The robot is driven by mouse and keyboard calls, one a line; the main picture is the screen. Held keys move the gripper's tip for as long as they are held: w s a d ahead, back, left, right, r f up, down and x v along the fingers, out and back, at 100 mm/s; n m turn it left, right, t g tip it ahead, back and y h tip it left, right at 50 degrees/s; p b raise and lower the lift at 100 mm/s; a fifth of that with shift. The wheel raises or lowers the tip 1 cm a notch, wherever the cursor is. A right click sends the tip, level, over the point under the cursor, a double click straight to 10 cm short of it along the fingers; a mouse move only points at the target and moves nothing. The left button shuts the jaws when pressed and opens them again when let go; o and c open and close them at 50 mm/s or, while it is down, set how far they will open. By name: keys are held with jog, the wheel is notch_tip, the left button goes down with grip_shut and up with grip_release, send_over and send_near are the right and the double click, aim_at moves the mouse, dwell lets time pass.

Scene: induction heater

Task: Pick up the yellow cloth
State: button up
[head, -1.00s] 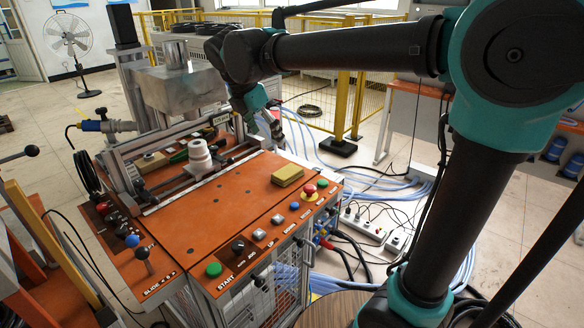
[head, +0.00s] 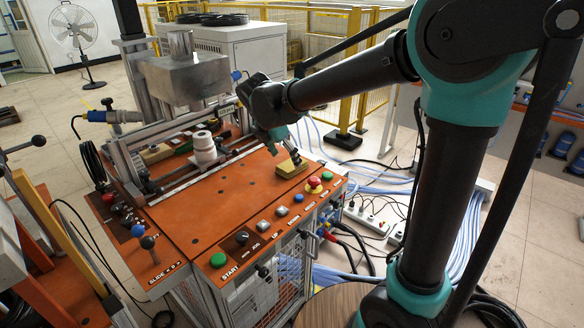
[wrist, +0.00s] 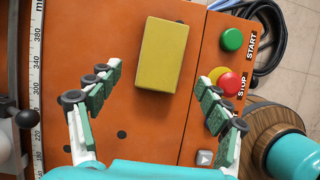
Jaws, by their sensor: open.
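The yellow cloth (head: 291,167) is a small folded block lying flat on the orange top of the machine, near its right back corner. In the wrist view the cloth (wrist: 160,54) lies ahead of my gripper (wrist: 156,88), roughly midway between its two spread fingers and a little beyond their tips. My gripper is open and empty. In the head view my gripper (head: 292,150) hangs just above and behind the cloth. Nothing touches the cloth that I can see.
A red stop button (wrist: 229,85) and a green start button (wrist: 232,39) stand right of the cloth in the wrist view. A row of buttons lines the panel's front edge. A white cylinder (head: 204,149) stands to the left. The orange top (head: 220,200) between is bare.

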aim_at(288, 166)
jog(key=shift+x, duration=1.8)
jog(key=c, duration=1.2)
jog(key=shift+c, duration=0.2)
notch_tip(288, 166, up, 20)
